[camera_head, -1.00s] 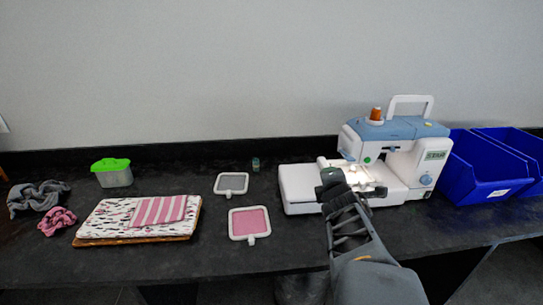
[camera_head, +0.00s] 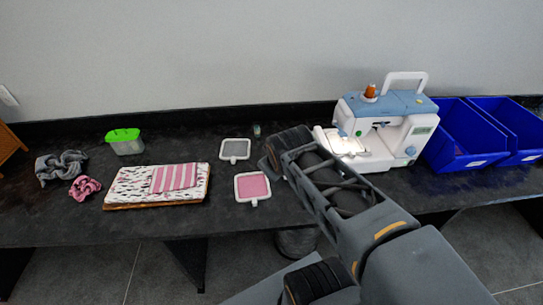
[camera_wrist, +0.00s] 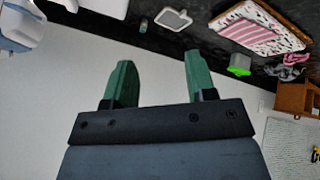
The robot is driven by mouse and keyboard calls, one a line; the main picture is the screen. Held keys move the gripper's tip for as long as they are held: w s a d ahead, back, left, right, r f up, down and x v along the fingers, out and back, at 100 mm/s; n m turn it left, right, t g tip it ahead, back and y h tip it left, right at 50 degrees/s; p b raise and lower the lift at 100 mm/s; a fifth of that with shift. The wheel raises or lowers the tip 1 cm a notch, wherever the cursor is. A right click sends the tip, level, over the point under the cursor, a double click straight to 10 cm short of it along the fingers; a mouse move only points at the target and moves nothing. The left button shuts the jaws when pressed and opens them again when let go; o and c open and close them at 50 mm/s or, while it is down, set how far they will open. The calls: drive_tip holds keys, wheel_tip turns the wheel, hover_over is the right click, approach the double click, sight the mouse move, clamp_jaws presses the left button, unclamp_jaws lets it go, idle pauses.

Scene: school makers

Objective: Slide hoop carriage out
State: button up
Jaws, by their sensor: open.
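The white and blue sewing machine (camera_head: 385,115) stands on the right of the black table. A lit white part (camera_head: 345,143), perhaps the hoop carriage, shows at its left side. In the head view my arm hides the fingers, near the machine's left side. Parts of the machine (camera_wrist: 15,25) show at the top left of the wrist view.
A pink-filled hoop frame (camera_head: 252,187) and a grey one (camera_head: 235,149) lie left of my arm. Folded fabric (camera_head: 135,188) lies on a board farther left, near a green-lidded box (camera_head: 125,143) and scrunchies (camera_head: 85,187). Blue bins (camera_head: 465,140) stand close right of the machine.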

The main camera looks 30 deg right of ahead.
drive_tip(key=shift+s+a+r+m+g+y+p, duration=0.2)
drive_tip(key=shift+s+a+r+m+p, duration=0.1)
drive_tip(key=shift+a, duration=0.35)
drive_tip(key=shift+s+a+r+m+g+y+p, duration=0.2)
drive_tip(key=shift+s+a+r+p, duration=0.1)
drive_tip(key=shift+a, duration=0.3)
